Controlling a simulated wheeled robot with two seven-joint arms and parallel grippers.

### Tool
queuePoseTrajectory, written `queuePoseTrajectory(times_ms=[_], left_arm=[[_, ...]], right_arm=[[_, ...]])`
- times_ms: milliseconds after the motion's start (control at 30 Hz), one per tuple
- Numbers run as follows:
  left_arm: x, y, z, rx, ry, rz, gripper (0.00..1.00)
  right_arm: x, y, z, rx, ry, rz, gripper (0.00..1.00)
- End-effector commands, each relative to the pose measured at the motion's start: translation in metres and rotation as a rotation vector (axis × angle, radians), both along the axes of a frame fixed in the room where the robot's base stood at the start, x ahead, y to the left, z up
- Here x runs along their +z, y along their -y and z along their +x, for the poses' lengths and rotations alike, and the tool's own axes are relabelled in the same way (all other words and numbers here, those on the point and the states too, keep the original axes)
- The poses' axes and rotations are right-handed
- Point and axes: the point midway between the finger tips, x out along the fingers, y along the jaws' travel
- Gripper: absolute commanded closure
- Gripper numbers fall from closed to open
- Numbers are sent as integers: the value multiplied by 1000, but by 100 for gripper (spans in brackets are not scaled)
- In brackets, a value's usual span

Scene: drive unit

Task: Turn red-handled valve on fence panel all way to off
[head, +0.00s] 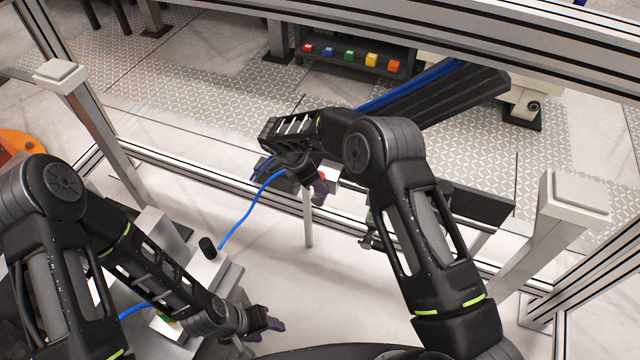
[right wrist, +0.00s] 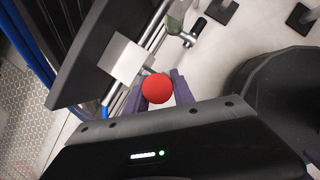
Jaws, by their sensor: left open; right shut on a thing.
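The red valve handle (right wrist: 157,88) shows as a round red knob in the right wrist view, between the purple fingers of my right gripper (right wrist: 156,90). A silver block (right wrist: 122,58) sits just behind it on the dark panel (right wrist: 84,50). In the head view only a sliver of red (head: 323,177) shows beside my right gripper (head: 316,190), which is shut on the handle. The rest of the valve is largely hidden by the gripper and wrist. My left gripper (head: 268,326) is open and empty, low at the left, apart from the valve.
A blue hose (head: 243,215) curves down from the panel area to a grey machine block (head: 207,275) near my left arm. A metal frame with posts (head: 556,235) surrounds the work area. Colored blocks (head: 348,56) sit on a far shelf. Pale floor between my arms is clear.

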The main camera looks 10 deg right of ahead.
Motion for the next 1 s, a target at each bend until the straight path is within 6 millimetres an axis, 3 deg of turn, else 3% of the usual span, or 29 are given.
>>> queuePoseTrajectory(times_ms=[167, 200, 433, 767, 1000], left_arm=[[0, 0, 0, 0, 0, 0, 50], [0, 0, 0, 0, 0, 0, 50], [0, 0, 0, 0, 0, 0, 50], [0, 0, 0, 0, 0, 0, 50], [-3, 0, 0, 0, 0, 0, 50]], right_arm=[[1, -1, 2, 4, 6, 1, 100], [1, -1, 2, 4, 6, 1, 68], [1, 0, 1, 3, 3, 1, 49], [2, -1, 0, 2, 2, 0, 48], [27, -13, -2, 3, 5, 1, 48]])
